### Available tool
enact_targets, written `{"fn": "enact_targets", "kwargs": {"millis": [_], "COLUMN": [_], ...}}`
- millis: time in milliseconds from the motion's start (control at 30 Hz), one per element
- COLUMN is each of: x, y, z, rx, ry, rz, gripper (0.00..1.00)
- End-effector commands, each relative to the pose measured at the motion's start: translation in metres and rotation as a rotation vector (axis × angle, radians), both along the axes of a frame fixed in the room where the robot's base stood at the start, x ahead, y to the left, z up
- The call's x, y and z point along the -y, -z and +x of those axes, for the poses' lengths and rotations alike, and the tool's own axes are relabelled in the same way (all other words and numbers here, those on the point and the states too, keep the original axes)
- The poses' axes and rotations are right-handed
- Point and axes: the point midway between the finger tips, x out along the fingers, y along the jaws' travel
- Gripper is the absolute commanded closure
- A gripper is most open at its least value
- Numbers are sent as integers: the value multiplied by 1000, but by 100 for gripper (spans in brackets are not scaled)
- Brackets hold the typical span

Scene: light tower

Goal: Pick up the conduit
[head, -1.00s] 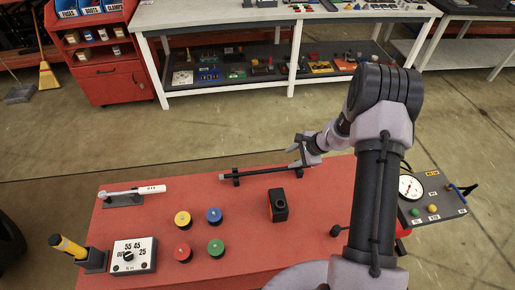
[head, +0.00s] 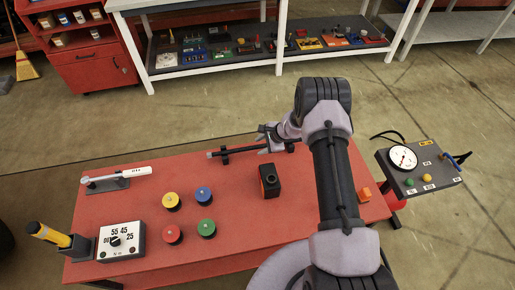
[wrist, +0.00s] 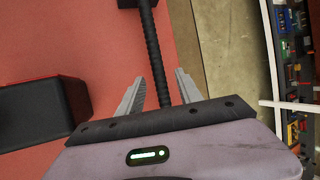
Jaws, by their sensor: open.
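The conduit is a thin dark rod (head: 240,149) lying near the far edge of the red table, raised on small black supports. My gripper (head: 267,140) is at the right half of the rod. In the wrist view, the ribbed black conduit (wrist: 151,40) runs between the two grey fingers of my open gripper (wrist: 159,84). A gap shows on each side of the rod. A black support (wrist: 133,3) shows at its far end. The near part of the conduit is hidden behind my gripper body.
A black and orange box (head: 269,182) stands close to the conduit. Yellow (head: 172,200), blue, red and green knobs, a torque wrench (head: 118,178) and a dial box (head: 121,241) are farther left. A gauge panel (head: 420,165) stands at the right.

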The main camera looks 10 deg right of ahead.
Motion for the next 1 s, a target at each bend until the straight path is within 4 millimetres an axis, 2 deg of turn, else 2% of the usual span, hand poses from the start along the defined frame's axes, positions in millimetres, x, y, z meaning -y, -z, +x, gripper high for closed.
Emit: {"fn": "enact_targets", "kwargs": {"millis": [67, 267, 600, 667, 900, 1000], "x": [0, 0, 0, 0, 0, 0], "y": [-1, -1, -1, -7, -70, -90], "z": [0, 0, 0, 0, 1, 0], "rx": [0, 0, 0, 1, 2, 1], "ry": [0, 0, 0, 0, 0, 0], "rz": [0, 0, 0, 0, 0, 0], "gripper": [60, 99, 100, 100, 100, 100]}}
